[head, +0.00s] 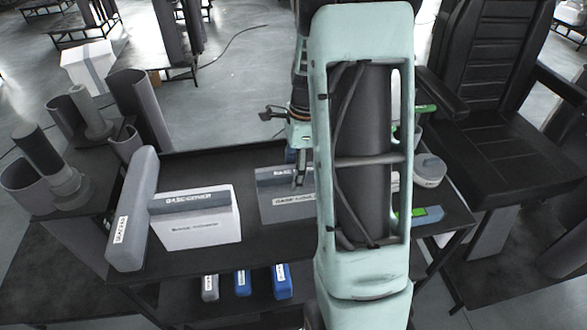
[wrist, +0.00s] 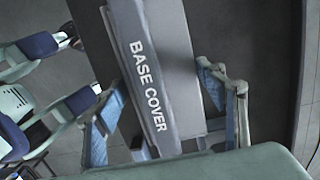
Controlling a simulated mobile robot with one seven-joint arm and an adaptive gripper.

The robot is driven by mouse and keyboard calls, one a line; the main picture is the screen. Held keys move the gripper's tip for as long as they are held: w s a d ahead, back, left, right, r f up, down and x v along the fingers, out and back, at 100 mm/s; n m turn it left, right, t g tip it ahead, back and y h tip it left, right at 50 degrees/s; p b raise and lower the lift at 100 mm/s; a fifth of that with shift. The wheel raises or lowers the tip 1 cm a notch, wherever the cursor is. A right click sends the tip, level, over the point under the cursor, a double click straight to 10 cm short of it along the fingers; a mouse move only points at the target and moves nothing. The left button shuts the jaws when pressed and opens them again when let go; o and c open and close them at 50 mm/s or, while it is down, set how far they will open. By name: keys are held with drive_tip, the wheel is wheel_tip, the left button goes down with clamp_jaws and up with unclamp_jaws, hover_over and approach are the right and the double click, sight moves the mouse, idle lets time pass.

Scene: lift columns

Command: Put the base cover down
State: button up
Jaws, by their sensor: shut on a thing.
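The base cover (wrist: 152,75) is a long grey bar lettered "BASE COVER", with a flat plate beside it in the wrist view. My gripper (wrist: 165,112) has a blue-padded finger on each side of it and is shut on it. In the head view my gripper (head: 299,178) is partly hidden behind my pale green arm, at a grey labelled piece (head: 275,205) over the middle of the black table (head: 270,245). My arm hides the piece's right part. I cannot tell whether the cover touches the table.
A white box-like piece with a grey labelled top (head: 197,228) and a grey upright bar (head: 132,210) stand at the table's left. Blue and grey items (head: 242,284) lie on the lower shelf. A round container (head: 430,170) is at right, beside a black chair (head: 490,110).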

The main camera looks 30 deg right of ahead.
drive_tip(key=shift+f, duration=0.15)
drive_tip(key=o, duration=1.3)
drive_tip(key=shift+c, duration=0.2)
wheel_tip(320, 180, up, 12)
drive_tip(key=d, duration=0.1)
drive_tip(key=shift+s+d, duration=0.2)
drive_tip(key=shift+s, duration=0.05)
